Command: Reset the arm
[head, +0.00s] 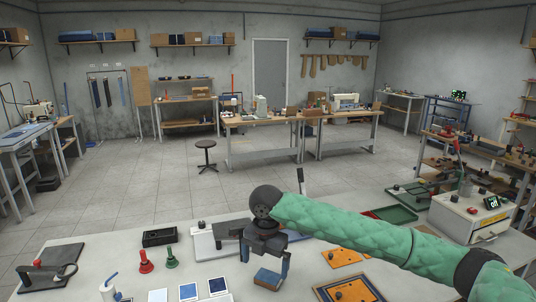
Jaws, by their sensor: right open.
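My right arm, in a green padded sleeve, reaches in from the right of the head view and bends down at a dark round wrist. My right gripper (265,262) points down over the front worktable (115,244), with its two dark fingers apart. A small block with a blue top and brown side (268,279) shows just below the fingers; I cannot tell whether they touch it. My left gripper is not in view.
On the table are a red bell-shaped piece (146,262), a green one (171,258), a black tray (160,236), blue cards (188,292) and orange plates (346,257). A white box (468,215) stands at right. Open tiled floor (140,190) lies beyond.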

